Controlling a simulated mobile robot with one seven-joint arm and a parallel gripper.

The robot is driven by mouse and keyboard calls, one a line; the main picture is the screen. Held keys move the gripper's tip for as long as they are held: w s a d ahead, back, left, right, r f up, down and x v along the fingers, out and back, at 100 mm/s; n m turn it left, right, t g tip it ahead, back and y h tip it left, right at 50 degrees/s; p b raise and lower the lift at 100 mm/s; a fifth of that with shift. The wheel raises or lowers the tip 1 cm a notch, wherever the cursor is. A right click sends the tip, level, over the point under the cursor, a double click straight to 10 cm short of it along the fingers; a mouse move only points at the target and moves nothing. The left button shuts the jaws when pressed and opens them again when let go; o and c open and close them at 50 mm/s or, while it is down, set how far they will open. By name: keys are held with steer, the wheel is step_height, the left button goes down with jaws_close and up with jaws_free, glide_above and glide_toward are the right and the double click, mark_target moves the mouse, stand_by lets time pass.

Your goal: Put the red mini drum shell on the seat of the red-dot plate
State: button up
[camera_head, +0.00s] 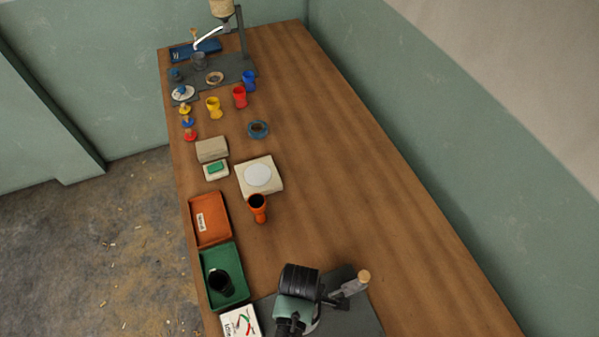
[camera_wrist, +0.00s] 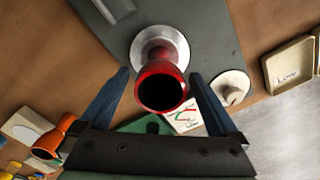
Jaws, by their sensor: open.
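In the wrist view a red goblet-shaped drum shell (camera_wrist: 161,68) has its dark open mouth towards the camera. Its foot appears over the middle of a pale silver round seat (camera_wrist: 138,46) on a dark grey plate (camera_wrist: 205,30). I cannot tell how closely the foot meets the seat. My gripper (camera_wrist: 159,76) is open, with one finger on each side of the shell and visible gaps. The head view also shows this grey plate (camera_head: 368,318), but my arm hides the shell there. I see no red dot on the plate.
Head view: another red shell (camera_head: 240,96) stands far back; an orange shell (camera_head: 258,210) stands near a cream pad (camera_head: 246,188). A green tray (camera_head: 237,297) and orange tray (camera_head: 207,232) line the left edge. The table's right is clear.

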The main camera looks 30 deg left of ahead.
step_height(320, 180, up, 12)
steer(key=shift+r, duration=0.15)
stand_by(0.3)
steer(key=w+r+m+t+y, duration=0.1)
steer(key=w+r+m+t, duration=0.45)
steer(key=w+r, duration=0.7)
steer(key=w+d+r+m+t+y, duration=0.1)
steer(key=w+r+m+t, duration=0.3)
steer(key=r, duration=0.7)
steer(key=w+d+r+m+t, duration=0.2)
steer(key=w+r+t, duration=0.4)
steer(key=r, duration=0.5)
steer(key=s+d+r+m+t, duration=0.1)
steer(key=d+r+m+t, duration=0.15)
steer(key=r, duration=0.55)
steer(key=d+r+m+t, duration=0.1)
steer(key=r+m+t, duration=0.15)
steer(key=r, duration=0.65)
steer(key=s+d+r+m+t+h, duration=0.1)
steer(key=s+r+m+t, duration=0.1)
steer(key=s+r, duration=0.3)
steer(key=s+d+r+m+t+h, duration=0.1)
steer(key=s+r+t, duration=0.4)
steer(key=r, duration=0.5)
steer(key=shift+s+d+r+m, duration=0.25)
steer(key=shift+s+d+m, duration=0.05)
steer(key=shift+d+m, duration=0.4)
steer(key=shift+a+f+b, duration=0.1)
steer(key=shift+f+b, duration=0.05)
steer(key=shift+b, duration=0.15)
